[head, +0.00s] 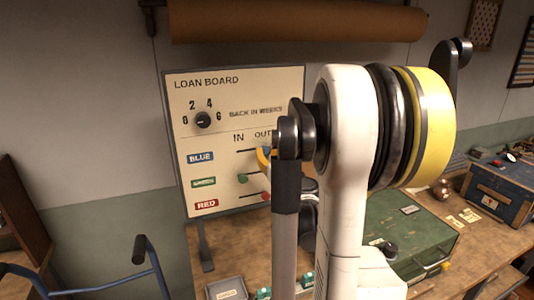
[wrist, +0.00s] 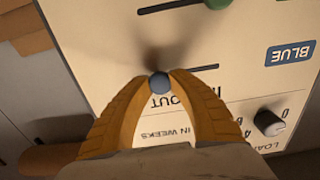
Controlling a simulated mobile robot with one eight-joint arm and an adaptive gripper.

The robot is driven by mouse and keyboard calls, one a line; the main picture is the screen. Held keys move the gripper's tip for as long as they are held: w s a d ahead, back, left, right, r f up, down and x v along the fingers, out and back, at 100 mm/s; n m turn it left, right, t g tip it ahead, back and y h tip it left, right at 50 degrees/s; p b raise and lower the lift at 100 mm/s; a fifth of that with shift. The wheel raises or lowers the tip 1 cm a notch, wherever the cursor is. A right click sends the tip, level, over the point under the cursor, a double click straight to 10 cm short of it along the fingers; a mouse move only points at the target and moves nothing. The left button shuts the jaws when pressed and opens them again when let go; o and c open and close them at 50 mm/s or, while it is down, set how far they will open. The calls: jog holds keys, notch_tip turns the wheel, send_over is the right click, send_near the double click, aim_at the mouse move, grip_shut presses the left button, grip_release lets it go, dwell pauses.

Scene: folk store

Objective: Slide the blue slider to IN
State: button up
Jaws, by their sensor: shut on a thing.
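The loan board (head: 222,110) stands upright with IN and OUT headings and BLUE, GREEN and RED rows. In the wrist view the board appears upside down. The round blue slider knob (wrist: 159,84) sits between the tips of my gripper (wrist: 159,78), which is shut on it. The knob is near the OUT end of its dark slot (wrist: 190,68), away from the BLUE label (wrist: 290,53). In the head view my arm covers the blue knob, and only a bit of an orange finger (head: 263,157) shows beside the blue row.
The green knob (head: 243,178) sits toward IN and the red knob (head: 266,195) toward OUT, both just below. A dial (head: 203,120) is above. A green case (head: 415,228) and a blue box (head: 497,190) stand on the bench to the right.

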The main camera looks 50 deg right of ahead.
aim_at(240, 151)
jog(key=shift+w+a, duration=0.6)
jog(key=shift+a, duration=0.55)
jog(key=shift+w+a, duration=0.65)
jog(key=shift+a, duration=0.5)
jog(key=shift+w+a, duration=0.6)
jog(key=shift+a, duration=0.55)
jog(key=o, duration=1.1)
jog(key=v, duration=0.9)
